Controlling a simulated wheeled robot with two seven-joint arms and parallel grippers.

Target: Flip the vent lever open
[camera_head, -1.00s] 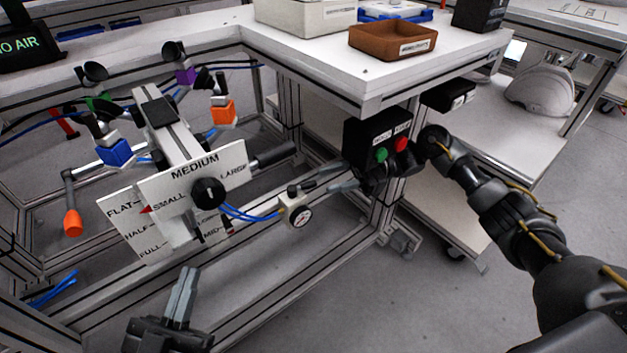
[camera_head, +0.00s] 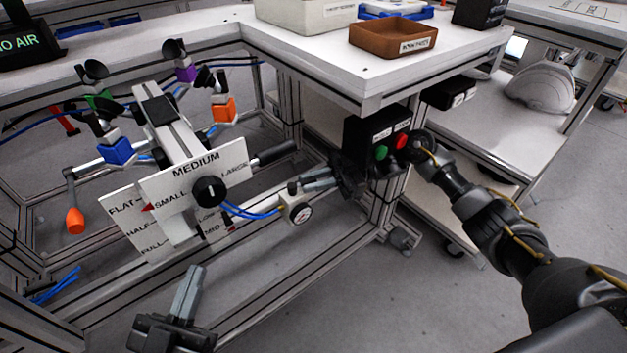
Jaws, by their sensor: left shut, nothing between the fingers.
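A round pressure gauge (camera_head: 299,213) sits at the end of a pale valve fitting on the fixture's rail. A small dark lever-like part (camera_head: 293,187) stands on top of that fitting; I take it for the vent lever, and it is too small to tell its setting clearly. My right gripper (camera_head: 304,184) points left, with its fingertips close beside this part. Contact between them cannot be told, nor whether the closely spaced fingers are apart. My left gripper (camera_head: 194,268) is shut and empty at the bottom, pointing up, well below the fixture's dial plates.
A black control box (camera_head: 362,138) with green and red buttons stands just behind my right gripper. A white MEDIUM plate (camera_head: 195,172) with a black knob (camera_head: 209,191) is left of the gauge. Blue hoses run between them. The bench (camera_head: 375,90) overhangs above.

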